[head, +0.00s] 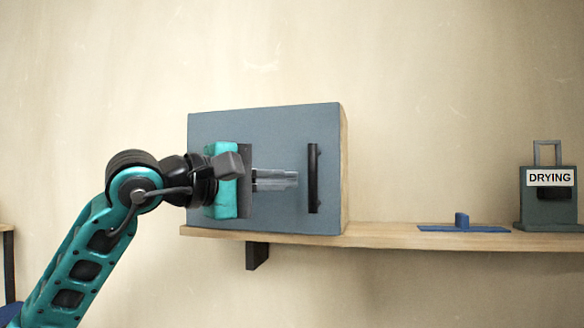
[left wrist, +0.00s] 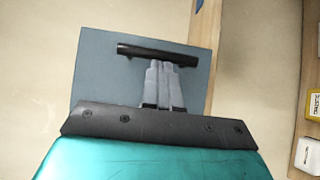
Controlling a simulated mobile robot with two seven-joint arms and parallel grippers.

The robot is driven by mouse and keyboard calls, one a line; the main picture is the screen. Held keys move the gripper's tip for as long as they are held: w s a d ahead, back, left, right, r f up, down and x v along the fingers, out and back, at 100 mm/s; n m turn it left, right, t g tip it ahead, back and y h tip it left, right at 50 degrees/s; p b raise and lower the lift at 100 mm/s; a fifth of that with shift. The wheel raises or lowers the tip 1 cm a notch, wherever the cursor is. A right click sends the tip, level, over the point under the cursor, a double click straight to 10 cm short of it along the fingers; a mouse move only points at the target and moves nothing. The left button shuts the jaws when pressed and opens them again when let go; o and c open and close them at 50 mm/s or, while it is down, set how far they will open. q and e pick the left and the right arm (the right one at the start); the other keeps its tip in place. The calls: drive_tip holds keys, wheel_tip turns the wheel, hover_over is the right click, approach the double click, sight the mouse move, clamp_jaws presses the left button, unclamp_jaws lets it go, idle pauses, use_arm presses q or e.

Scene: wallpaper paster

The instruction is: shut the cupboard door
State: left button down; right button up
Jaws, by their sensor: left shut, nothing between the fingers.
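The cupboard has a blue-grey door (head: 220,130) with a black upright bar handle (head: 313,178) near its right edge. Its wooden side (head: 344,170) shows as a thin strip at the right, and I see no clear gap between it and the door. My left gripper (head: 297,180) is shut and empty in front of the door, fingertips just left of the handle. In the left wrist view the shut fingers (left wrist: 164,68) point at the handle (left wrist: 157,53) across the door (left wrist: 95,75); I cannot tell whether they touch. My right gripper is not in view.
The cupboard stands on a wooden wall shelf (head: 385,236) with a dark bracket (head: 257,255). To its right are a flat blue piece with a knob (head: 462,222) and a dark box labelled DRYING (head: 548,205). The shelf between is clear.

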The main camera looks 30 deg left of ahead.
use_arm(q)
drive_tip(key=shift+x, duration=0.9)
drive_tip(key=shift+w+d, duration=0.1)
drive_tip(key=shift+w, duration=0.15)
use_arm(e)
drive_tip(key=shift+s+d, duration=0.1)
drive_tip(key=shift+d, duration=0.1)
use_arm(q)
drive_tip(key=shift+w, duration=0.1)
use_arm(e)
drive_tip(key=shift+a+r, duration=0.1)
use_arm(q)
drive_tip(key=shift+w+r+p, duration=0.3)
drive_tip(key=shift+w+p, duration=0.35)
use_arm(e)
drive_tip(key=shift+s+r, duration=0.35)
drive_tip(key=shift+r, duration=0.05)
